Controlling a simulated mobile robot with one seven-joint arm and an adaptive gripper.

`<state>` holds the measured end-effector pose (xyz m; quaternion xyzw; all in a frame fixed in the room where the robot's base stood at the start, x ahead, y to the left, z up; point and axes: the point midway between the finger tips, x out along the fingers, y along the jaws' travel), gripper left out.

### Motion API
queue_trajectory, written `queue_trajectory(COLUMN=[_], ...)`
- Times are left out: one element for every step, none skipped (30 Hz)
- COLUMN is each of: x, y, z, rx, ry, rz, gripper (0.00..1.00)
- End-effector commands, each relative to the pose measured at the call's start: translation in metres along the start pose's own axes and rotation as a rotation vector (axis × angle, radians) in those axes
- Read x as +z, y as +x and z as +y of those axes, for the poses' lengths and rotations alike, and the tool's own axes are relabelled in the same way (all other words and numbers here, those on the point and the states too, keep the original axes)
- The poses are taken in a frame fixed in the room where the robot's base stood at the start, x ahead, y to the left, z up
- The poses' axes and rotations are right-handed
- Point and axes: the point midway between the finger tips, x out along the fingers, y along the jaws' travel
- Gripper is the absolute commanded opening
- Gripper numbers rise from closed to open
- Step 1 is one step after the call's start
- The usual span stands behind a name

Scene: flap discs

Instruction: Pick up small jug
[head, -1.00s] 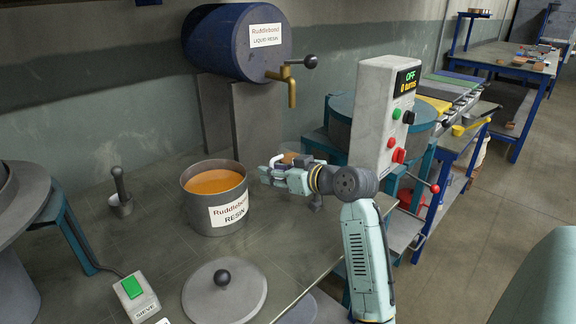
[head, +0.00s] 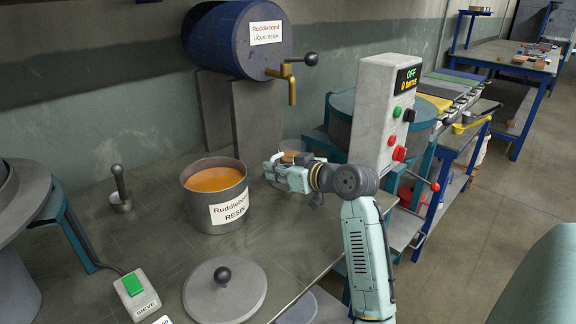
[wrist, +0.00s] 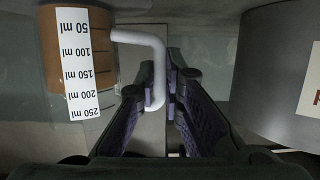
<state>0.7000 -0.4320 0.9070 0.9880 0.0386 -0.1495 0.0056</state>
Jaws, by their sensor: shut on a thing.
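The small jug (wrist: 52,50) shows at the left of the wrist view, with a brown upper part in the picture and a white scale label marked in ml. Its white handle (wrist: 157,62) runs between the fingers of my gripper (wrist: 168,85), which is shut on it. In the head view my gripper (head: 272,172) is right of the resin pot, and a brown bit of the jug (head: 288,156) shows behind it. The rest of the jug is hidden there. I cannot tell whether its base is clear of the bench.
The resin pot (head: 228,212) with orange liquid stands close left of my gripper, also at right in the wrist view (wrist: 275,90). A blue resin barrel (head: 225,45) with a tap is behind. A lid (head: 240,297) lies in front. A control box (head: 375,120) stands right.

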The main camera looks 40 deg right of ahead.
Motion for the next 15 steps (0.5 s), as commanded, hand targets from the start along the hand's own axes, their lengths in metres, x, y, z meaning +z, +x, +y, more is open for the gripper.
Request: queue_trajectory(x=[-0.001, -0.001, -0.001, -0.001, -0.001, -0.002, -0.002, -0.003, -0.005, -0.007, -0.009, -0.013, -0.016, -0.019, -0.024], y=[-0.001, -0.001, -0.001, -0.001, -0.001, -0.001, -0.001, -0.001, -0.002, -0.002, -0.003, -0.003, -0.004, -0.005, -0.007], z=[0.0, 0.0, 0.0, 0.0, 0.0, 0.0, 0.0, 0.0, 0.0, 0.0, 0.0, 0.0, 0.0, -0.001, 0.0], rx=[0.001, 0.001, 0.001, 0.001, 0.001, 0.001, 0.001, 0.001, 0.001, 0.001, 0.001, 0.001, 0.001, 0.0, 0.0], ry=[-0.002, -0.002, -0.002, -0.002, -0.002, -0.002, -0.002, -0.002, -0.002, -0.003, -0.004, -0.005, -0.005, -0.005, -0.005], rz=[0.002, 0.002, 0.002, 0.002, 0.002, 0.002, 0.002, 0.002, 0.002, 0.002, 0.002, 0.003, 0.004, 0.004, 0.003], gripper=[0.0, 0.0, 0.0, 0.0, 0.0, 0.0, 0.0, 0.0, 0.0, 0.0, 0.0, 0.0, 0.0, 0.0, 0.0])
